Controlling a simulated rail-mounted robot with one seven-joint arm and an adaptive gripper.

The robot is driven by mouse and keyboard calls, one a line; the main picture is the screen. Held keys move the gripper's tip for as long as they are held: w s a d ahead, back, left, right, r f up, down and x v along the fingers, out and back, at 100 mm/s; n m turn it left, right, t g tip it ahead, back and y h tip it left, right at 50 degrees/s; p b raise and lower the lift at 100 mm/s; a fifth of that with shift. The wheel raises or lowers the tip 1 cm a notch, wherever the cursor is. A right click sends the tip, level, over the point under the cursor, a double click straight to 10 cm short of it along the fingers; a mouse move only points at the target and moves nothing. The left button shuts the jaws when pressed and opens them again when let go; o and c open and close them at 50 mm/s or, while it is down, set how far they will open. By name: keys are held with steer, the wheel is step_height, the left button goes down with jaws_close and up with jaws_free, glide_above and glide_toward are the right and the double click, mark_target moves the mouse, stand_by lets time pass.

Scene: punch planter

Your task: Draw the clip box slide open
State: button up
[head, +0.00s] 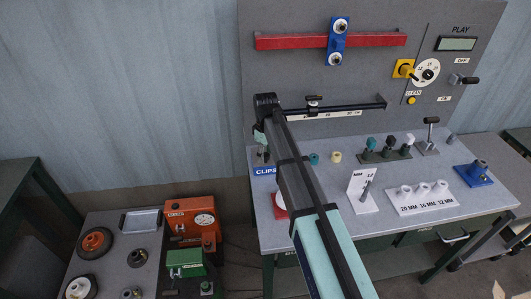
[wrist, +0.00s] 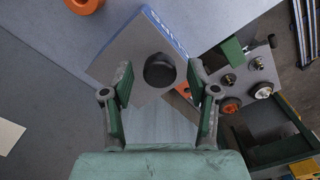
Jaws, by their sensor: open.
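The clip box (head: 265,171) shows a blue front marked CLIPS at the left front corner of the workbench; my arm hides much of the rest. In the wrist view the clip box (wrist: 122,58) has a grey top, a blue lettered edge and a dark round feature (wrist: 159,71), a knob or an opening. My gripper (wrist: 160,80) is open, with one green-padded finger on each side of the dark round feature. Contact cannot be told. In the head view my gripper (head: 262,146) is above the box. The slide's own edges are not clear.
On the workbench (head: 415,225) stand a white card stand (head: 361,190), a block with labelled sockets (head: 420,199) and a blue fixture (head: 474,174). A back panel (head: 290,80) rises behind.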

jaws_close()
steer(key=s, duration=0.3)
steer(key=s+d, duration=0.1)
steer(key=s, duration=0.5)
steer(key=shift+d+f, duration=0.1)
steer(key=shift+d, duration=0.2)
jaws_free()
step_height(320, 180, up, 12)
